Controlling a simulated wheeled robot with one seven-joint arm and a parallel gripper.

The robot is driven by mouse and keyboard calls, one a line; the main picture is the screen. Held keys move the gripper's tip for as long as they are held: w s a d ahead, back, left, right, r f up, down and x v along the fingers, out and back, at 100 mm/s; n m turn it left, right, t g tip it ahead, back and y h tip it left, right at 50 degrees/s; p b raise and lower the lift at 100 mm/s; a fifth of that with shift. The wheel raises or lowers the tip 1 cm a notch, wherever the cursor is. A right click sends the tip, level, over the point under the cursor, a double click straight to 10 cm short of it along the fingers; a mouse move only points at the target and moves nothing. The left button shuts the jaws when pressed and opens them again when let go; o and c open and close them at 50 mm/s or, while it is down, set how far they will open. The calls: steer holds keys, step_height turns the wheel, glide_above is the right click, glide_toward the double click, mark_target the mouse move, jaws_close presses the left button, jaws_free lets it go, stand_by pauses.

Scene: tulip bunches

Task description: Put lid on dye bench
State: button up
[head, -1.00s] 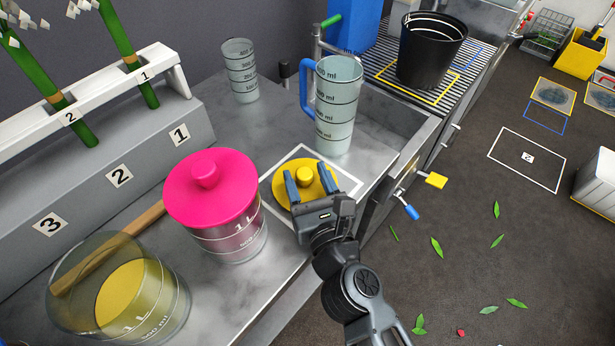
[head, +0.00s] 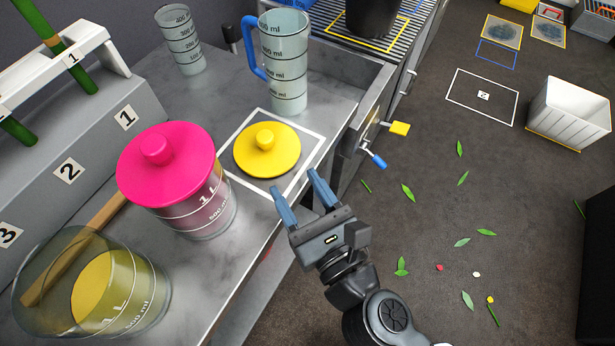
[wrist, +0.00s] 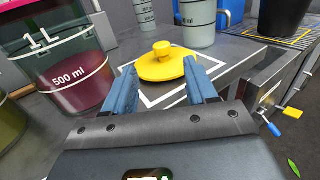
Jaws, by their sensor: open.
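A yellow lid (head: 267,150) with a round knob lies flat inside a white square outline (head: 305,160) on the grey bench. It also shows in the wrist view (wrist: 163,64), ahead of the fingers. My gripper (head: 298,190) is open and empty near the bench's front edge, apart from the lid and on the near side of it. A pink lid (head: 185,168) sits on a clear beaker of dark pink liquid (head: 205,212), left of the yellow lid.
A measuring jug with a blue handle (head: 284,75) stands just behind the outline. A smaller measuring cup (head: 181,45) is further back. A numbered rack (head: 65,150) holds stems at left. Blue (head: 373,158) and yellow (head: 399,128) handles stick out at the bench front.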

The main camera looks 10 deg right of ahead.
steer(key=shift+s, duration=0.1)
steer(key=s+d+n+h, duration=0.4)
steer(key=s+d+n, duration=0.8)
steer(key=d+n, duration=0.1)
steer(key=s+d+r+n+g+h, duration=0.1)
steer(key=s+d+r+n, duration=0.2)
steer(key=s+n, duration=0.3)
steer(key=s+d+r+n+g+h, duration=0.1)
steer(key=s+d+r+n, duration=0.2)
steer(key=s+n, duration=0.4)
steer(key=n, duration=0.5)
steer(key=shift+n, duration=0.4)
steer(key=shift+s+d, duration=0.1)
